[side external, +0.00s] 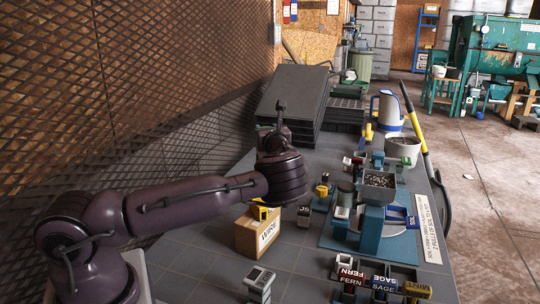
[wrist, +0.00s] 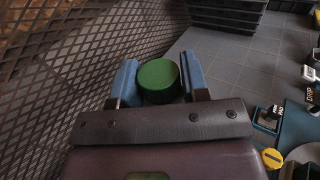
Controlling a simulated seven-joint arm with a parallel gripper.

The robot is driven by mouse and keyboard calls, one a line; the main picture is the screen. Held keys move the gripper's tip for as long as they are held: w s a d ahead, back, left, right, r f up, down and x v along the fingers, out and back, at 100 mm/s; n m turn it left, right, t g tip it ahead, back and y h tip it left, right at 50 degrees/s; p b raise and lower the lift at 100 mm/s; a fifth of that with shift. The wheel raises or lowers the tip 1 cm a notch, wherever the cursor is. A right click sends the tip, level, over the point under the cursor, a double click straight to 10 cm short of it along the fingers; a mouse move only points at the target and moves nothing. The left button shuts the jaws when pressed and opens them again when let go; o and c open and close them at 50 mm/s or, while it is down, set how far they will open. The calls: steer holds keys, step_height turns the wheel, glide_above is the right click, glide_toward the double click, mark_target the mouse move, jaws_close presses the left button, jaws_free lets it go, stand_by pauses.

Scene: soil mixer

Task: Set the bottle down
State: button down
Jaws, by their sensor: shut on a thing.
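The bottle shows in the wrist view only as a round green top (wrist: 158,82). It sits between the two blue fingers of my gripper (wrist: 159,76), which is shut on it. The bottle's lower body is hidden under its top. In the side view my dark wrist hides the fingers and the bottle, left of the blue machine. I cannot tell whether the bottle's base touches the grey tabletop (side external: 296,240).
A blue machine (side external: 370,225) with a soil-filled pan (side external: 379,180) is to the right. Labelled bins (side external: 380,284) sit in front. Black trays (side external: 293,98) are stacked behind. A mesh wall (side external: 150,90) runs along the left.

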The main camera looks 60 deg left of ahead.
steer(key=shift+d+r, duration=0.1)
steer(key=shift+r, duration=0.65)
steer(key=shift+w+d+r, duration=0.1)
steer(key=shift+w+d, duration=0.1)
steer(key=shift+w, duration=0.05)
steer(key=d+f+m+t+h, duration=0.1)
steer(key=d+f+m+t, duration=0.15)
steer(key=d, duration=1.05)
steer(key=d+f+m+t+h, duration=0.1)
steer(key=d+t, duration=0.2)
steer(key=d, duration=0.9)
steer(key=s+d+r+m+t+h, duration=0.1)
steer(key=s+d+m+t+h, duration=0.25)
steer(key=s+d, duration=0.35)
step_height(320, 180, down, 8)
steer(key=d, duration=0.1)
steer(key=shift+w+d+r+t, duration=0.15)
steer(key=shift+w+r+t, duration=0.15)
steer(key=shift+w, duration=0.1)
steer(key=shift+f+y, duration=0.15)
steer(key=shift+y, duration=0.1)
steer(key=c, duration=0.6)
jaws_free()
